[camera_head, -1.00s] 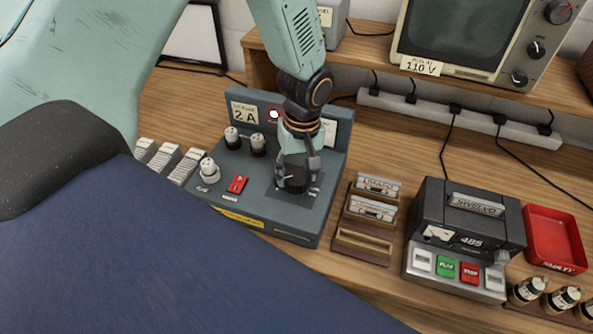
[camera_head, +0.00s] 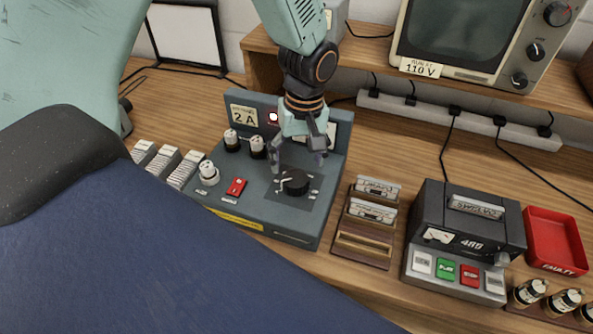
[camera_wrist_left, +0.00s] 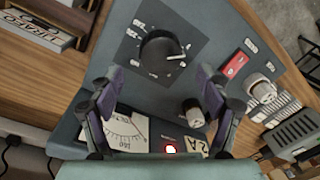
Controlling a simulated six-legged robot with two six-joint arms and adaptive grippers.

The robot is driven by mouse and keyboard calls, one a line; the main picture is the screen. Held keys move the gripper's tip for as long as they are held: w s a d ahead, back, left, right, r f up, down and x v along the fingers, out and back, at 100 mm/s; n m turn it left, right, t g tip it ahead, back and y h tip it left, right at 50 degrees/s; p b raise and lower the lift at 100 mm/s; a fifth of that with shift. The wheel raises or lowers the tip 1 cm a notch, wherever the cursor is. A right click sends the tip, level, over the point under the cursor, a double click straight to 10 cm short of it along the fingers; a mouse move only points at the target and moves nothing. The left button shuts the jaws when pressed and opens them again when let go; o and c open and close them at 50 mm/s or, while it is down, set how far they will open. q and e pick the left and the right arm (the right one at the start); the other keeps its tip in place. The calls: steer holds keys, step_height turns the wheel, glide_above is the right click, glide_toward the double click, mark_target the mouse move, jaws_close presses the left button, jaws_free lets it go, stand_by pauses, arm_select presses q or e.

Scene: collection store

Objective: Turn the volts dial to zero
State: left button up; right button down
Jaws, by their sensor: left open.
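The black round volts dial (camera_head: 293,182) sits on a dark square plate on the sloped face of a grey-blue control box (camera_head: 243,212). Its white pointer mark points left in the head view. In the left wrist view the dial (camera_wrist_left: 158,50) shows its mark pointing right, with small labels around it too small to read. My left gripper (camera_head: 298,157) is open and empty, just above and behind the dial, apart from it. Its two spread fingers (camera_wrist_left: 160,85) show in the left wrist view. A meter (camera_wrist_left: 125,132) on the box's back panel is partly hidden. My right gripper is out of view.
The box also carries a red switch (camera_head: 236,187), a lit lamp (camera_head: 273,117), white-topped fuses (camera_head: 257,146) and a 2 A card (camera_head: 244,117). A cassette rack (camera_head: 362,250), a tape player (camera_head: 462,239) and a red tray (camera_head: 555,240) stand to the right.

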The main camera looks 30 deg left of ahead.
mark_target(296, 177)
arm_select(q)
step_height(296, 177, up, 7)
steer(key=shift+w+d, duration=0.15)
stand_by(0.4)
steer(key=f, duration=1.1)
steer(key=shift+s+a+f, duration=0.25)
steer(key=shift+s+f, duration=0.05)
steer(key=shift+f, duration=0.1)
